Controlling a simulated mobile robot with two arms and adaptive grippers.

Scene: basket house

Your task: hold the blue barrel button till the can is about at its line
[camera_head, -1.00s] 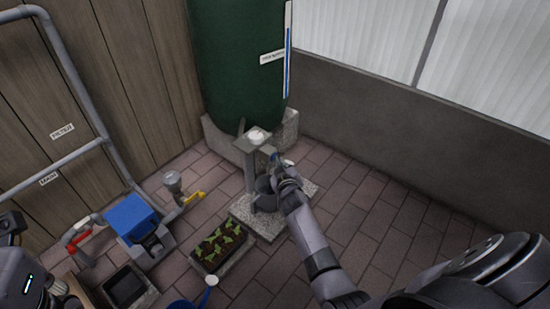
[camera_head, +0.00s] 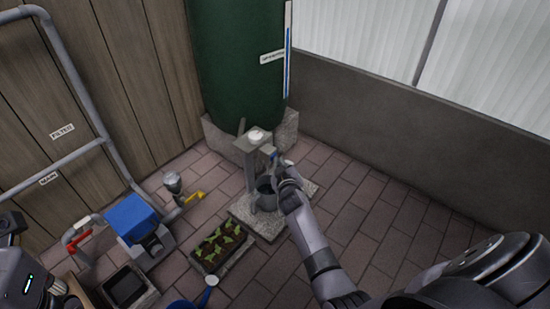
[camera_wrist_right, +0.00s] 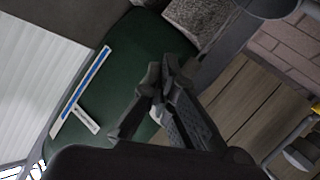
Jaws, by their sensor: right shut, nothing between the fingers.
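The green barrel (camera_head: 235,60) stands on a stone block against the wall and also fills the middle of the right wrist view (camera_wrist_right: 140,50). In front of it is a grey post with a small blue part (camera_head: 274,153), likely the button, on its right side. The grey can (camera_head: 265,196) stands below on a stone slab; its line cannot be made out. My right gripper (camera_head: 280,162) is shut and empty close to the blue part; contact cannot be told. Its fingertips show in the right wrist view (camera_wrist_right: 158,82). Only parts of my left arm show at the left edge.
A blue gauge strip (camera_head: 288,60) runs up the barrel's side. A seedling tray (camera_head: 220,247), a blue-topped box (camera_head: 131,217), a yellow-handled valve (camera_head: 194,197) and grey pipes (camera_head: 70,70) lie left. The paving right of my right arm is clear.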

